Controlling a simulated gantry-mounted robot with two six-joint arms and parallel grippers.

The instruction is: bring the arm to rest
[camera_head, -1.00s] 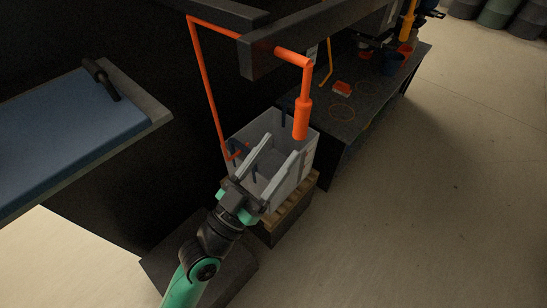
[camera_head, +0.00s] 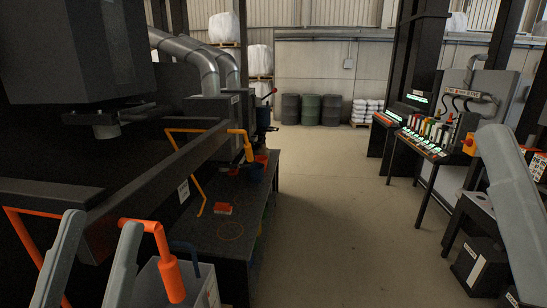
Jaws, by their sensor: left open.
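My left gripper (camera_head: 102,224) is at the bottom left of the head view, its two pale grey fingers pointing up and standing apart. It is open, and nothing shows between its fingers but the background. Its arm is below the picture. A large pale grey part shaped like a finger (camera_head: 513,205) stands at the right edge. It looks like one finger of my right gripper, and its other finger does not show.
An orange pipe with a thick handle (camera_head: 171,270) is close behind the left fingers. Beyond it are a grey bin (camera_head: 207,286) and a dark bench (camera_head: 240,266) with a red block (camera_head: 223,209). A control console (camera_head: 428,143) stands right. The middle floor is clear.

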